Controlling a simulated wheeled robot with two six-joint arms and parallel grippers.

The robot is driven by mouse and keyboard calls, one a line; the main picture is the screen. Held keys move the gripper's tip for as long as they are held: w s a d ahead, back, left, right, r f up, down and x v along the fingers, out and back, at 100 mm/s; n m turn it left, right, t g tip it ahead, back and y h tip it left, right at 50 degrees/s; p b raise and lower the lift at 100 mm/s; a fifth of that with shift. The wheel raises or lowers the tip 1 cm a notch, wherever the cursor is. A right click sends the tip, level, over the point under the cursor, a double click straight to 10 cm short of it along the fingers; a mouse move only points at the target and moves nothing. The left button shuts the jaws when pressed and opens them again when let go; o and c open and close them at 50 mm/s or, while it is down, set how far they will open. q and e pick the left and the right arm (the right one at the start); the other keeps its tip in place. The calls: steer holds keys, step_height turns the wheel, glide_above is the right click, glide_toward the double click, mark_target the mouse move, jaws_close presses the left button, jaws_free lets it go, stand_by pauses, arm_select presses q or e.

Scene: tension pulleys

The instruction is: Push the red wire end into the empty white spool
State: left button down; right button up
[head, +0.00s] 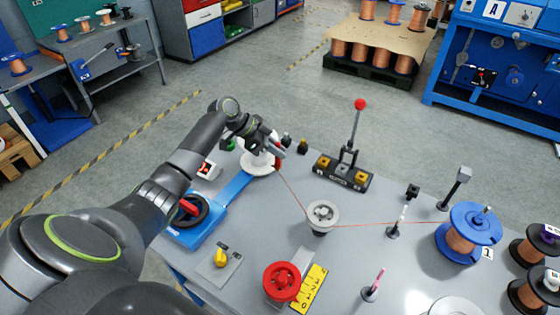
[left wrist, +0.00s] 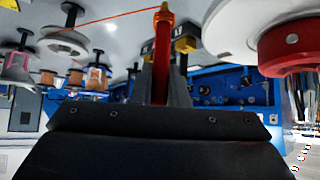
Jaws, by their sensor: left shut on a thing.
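My left gripper (head: 273,147) is beside the white spool (head: 257,168) at the far left of the table and partly hides it. In the left wrist view the gripper is shut on the red wire end (left wrist: 161,62), a slim red piece with an orange tip. A large white disc, seemingly the spool's flange (left wrist: 228,30), is at upper right there, apart from the wire end. The thin red wire (head: 292,190) runs from the gripper to the grey pulley (head: 322,213), then past a small post (head: 395,229) to the blue spool of copper wire (head: 465,235). My right gripper is not in view.
A stand with a red-knobbed lever (head: 350,150) is behind the pulley. A blue winder base with a black wheel (head: 187,211) is left of the pulley. A red spool (head: 281,281) and a yellow card (head: 313,289) lie in front. More spools stand at right.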

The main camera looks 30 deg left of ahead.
arm_select(q)
steer(key=shift+w+a, duration=0.4)
steer(key=shift+a, duration=0.05)
steer(key=shift+r, duration=0.1)
step_height(320, 180, up, 8)
steer(key=p, duration=0.6)
steer(key=shift+r, duration=0.15)
